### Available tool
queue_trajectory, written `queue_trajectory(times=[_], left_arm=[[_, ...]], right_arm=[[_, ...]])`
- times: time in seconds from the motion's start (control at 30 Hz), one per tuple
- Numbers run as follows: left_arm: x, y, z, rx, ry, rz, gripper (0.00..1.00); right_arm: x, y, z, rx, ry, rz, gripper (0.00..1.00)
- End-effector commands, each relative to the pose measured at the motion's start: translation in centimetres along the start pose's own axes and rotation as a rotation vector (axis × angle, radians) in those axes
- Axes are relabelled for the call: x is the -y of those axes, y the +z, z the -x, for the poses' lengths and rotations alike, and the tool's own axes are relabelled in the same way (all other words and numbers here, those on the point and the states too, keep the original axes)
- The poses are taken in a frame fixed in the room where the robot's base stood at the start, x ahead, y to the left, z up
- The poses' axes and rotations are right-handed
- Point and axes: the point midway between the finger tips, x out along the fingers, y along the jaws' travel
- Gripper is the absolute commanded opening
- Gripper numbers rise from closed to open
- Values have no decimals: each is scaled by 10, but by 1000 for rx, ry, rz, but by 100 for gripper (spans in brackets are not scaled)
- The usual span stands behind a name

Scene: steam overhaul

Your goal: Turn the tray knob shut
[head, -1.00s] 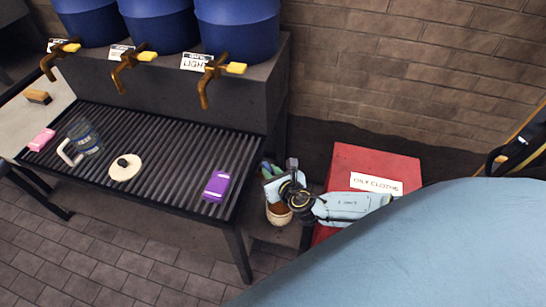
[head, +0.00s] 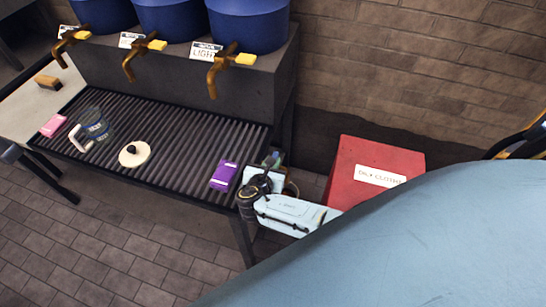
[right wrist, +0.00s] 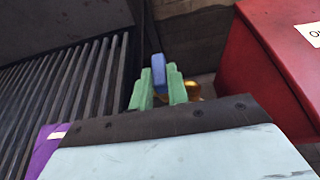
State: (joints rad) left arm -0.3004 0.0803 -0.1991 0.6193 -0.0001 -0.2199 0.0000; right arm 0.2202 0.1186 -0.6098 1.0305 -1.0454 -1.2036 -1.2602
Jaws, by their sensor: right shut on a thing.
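My right gripper (head: 272,158) is at the right end of the slatted drip tray (head: 190,140), low beside its edge. In the right wrist view its green fingers (right wrist: 158,88) are closed on a small blue piece (right wrist: 158,68), which looks like the tray knob. A bit of brass-coloured metal (right wrist: 193,90) shows just behind the fingers. The knob's lower part and its mounting are hidden by the fingers and my wrist, so I cannot tell its exact angle. My left gripper is not in view.
A purple packet (head: 224,175), cream lid (head: 134,153), glass mug (head: 95,126) and pink block (head: 53,125) lie on the tray. Blue barrels (head: 248,25) with brass taps stand behind. A red oily-cloths bin (head: 375,165) stands right of my gripper.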

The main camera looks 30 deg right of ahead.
Motion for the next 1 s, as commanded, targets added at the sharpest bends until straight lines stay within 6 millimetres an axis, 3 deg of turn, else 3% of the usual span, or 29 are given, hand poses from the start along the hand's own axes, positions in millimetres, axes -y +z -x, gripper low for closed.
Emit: queue_trajectory(times=[0.6,0.63,0.77,1.0], left_arm=[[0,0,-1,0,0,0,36],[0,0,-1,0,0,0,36],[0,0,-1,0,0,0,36],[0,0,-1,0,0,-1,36]], right_arm=[[0,0,-1,-1,-38,-16,0],[0,0,-1,-1,-38,-16,20],[0,0,-1,-1,-37,-16,37],[0,0,0,0,-36,-16,38]])
